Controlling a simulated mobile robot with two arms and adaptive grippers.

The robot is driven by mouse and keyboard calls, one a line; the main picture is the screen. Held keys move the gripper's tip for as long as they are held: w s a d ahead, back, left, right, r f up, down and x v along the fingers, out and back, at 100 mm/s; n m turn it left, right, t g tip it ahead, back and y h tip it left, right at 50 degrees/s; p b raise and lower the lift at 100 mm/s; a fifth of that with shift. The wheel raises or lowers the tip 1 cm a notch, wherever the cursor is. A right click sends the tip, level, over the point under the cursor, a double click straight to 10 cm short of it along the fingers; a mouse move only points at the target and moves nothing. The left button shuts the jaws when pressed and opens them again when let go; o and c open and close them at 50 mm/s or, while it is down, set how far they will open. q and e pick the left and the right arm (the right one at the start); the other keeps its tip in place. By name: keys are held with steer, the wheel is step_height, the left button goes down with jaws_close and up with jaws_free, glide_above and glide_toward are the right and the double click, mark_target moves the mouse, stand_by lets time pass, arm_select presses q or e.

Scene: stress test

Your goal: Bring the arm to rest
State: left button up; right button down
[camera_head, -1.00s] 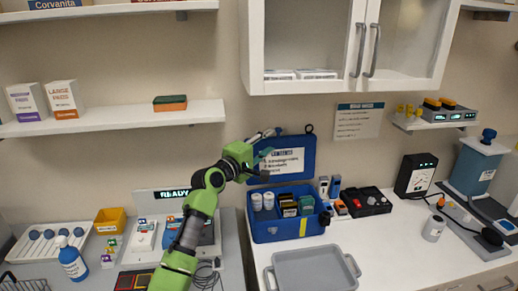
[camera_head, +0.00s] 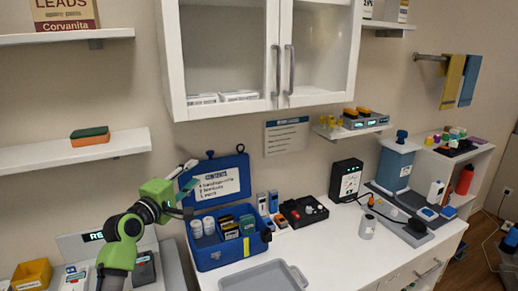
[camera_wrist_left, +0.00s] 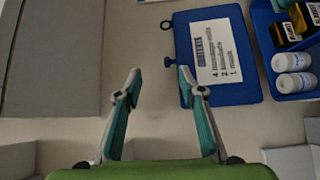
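My left arm comes in from the lower left of the head view. Its green left gripper (camera_head: 188,189) is raised at the left edge of the blue case's open lid (camera_head: 238,168). In the left wrist view the gripper (camera_wrist_left: 160,78) shows its two teal fingers spread apart with nothing between them. The lid (camera_wrist_left: 252,88), with its white contents label, appears to the right of the fingers. My right gripper is in neither view.
The blue case (camera_head: 213,259) holds white bottles and small boxes on the white counter (camera_head: 333,247). A grey tray (camera_head: 298,279) lies in front. A black bin (camera_head: 303,211) and a black meter box (camera_head: 345,180) stand to the right. A wall cabinet (camera_head: 230,60) hangs above.

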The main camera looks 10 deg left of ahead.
arm_select(q)
steer(key=s+d+f+m+g, duration=0.45)
steer(key=s+f, duration=0.45)
steer(key=f, duration=0.4)
steer(key=s+d+f+m+g, duration=0.3)
steer(key=s+d+f+m, duration=0.3)
steer(key=s+f, duration=0.5)
steer(key=s+f+m+g+y, duration=0.25)
steer(key=s+f, duration=0.25)
steer(key=s, duration=0.8)
steer(key=s+f+m+g+y, duration=0.1)
steer(key=s+f+m+g, duration=0.3)
steer(key=s, duration=0.8)
step_height(320, 180, down, 28)
steer(key=s+g+b, duration=0.1)
steer(key=s+b, duration=0.1)
steer(key=s, duration=0.1)
steer(key=s+a+f+m+g+b, duration=0.1)
steer(key=s+a+f, duration=0.1)
steer(key=s+f, duration=1.5)
steer(key=shift+a+f+g+b, duration=0.3)
steer(key=shift+f+b, duration=0.1)
steer(key=shift+f, duration=0.4)
